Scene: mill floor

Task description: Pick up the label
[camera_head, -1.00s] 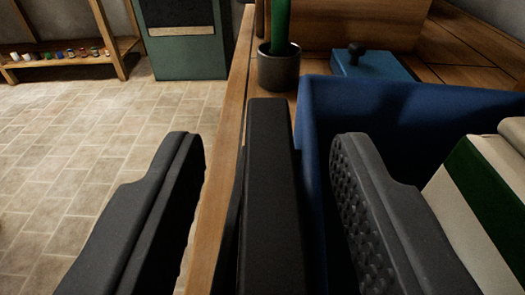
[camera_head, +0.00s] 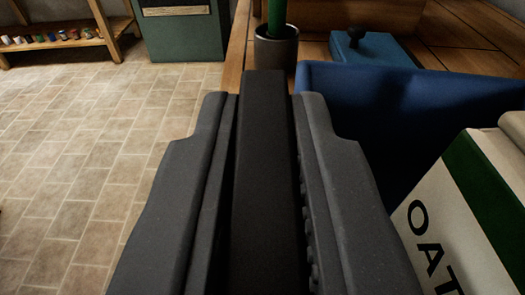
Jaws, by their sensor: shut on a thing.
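A dark, narrow upright block (camera_head: 265,170) stands between the fingers of my gripper (camera_head: 266,110), in the middle of the head camera view. Both fingers are closed against its sides, one on the left and one on the right. I see its top and the side facing me, with no writing on them. Its lower part runs out of the picture. No other thing in view looks like a loose label, but I cannot tell for sure that this block is the label.
A dark cup (camera_head: 276,50) holding a green thing and a blue lidded box (camera_head: 370,48) are behind. Tiled floor (camera_head: 90,150) lies open at left.

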